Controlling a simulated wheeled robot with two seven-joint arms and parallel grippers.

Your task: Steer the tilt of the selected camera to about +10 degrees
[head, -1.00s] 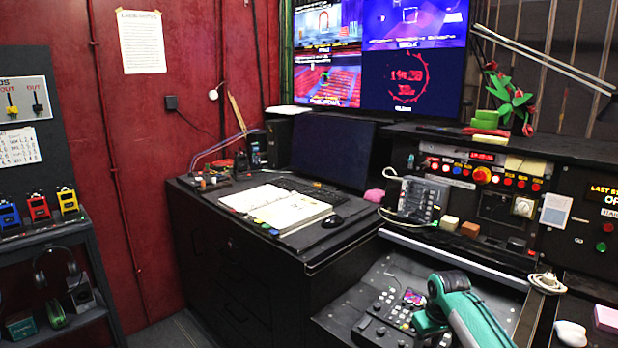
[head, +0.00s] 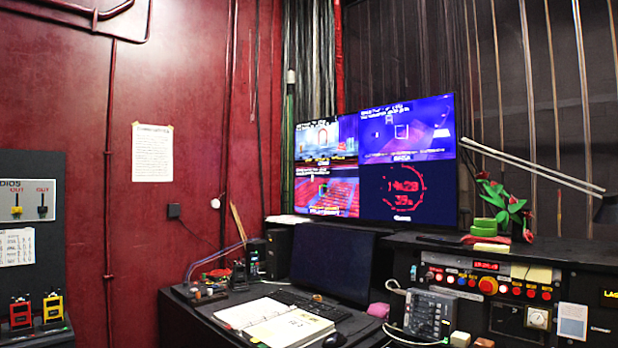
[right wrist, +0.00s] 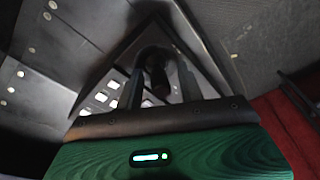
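The large wall monitor (head: 458,160) shows several panes, among them camera pictures with small overlay text and a red round dial with digits. The pane text is too small to read for a tilt value. In the right wrist view my right gripper (right wrist: 157,85) has its fingers on either side of a dark upright knob or stick (right wrist: 158,72) above a grey panel with pale lit buttons (right wrist: 100,98). I cannot tell whether the fingers touch it. Neither gripper shows in the head view now, and the control panel is out of that view.
A desk holds an open binder (head: 278,322), a dark screen (head: 333,262) and a mouse (head: 334,340). To the right is a console (head: 480,270) with coloured buttons, a red knob (head: 488,285) and a lamp arm (head: 530,165).

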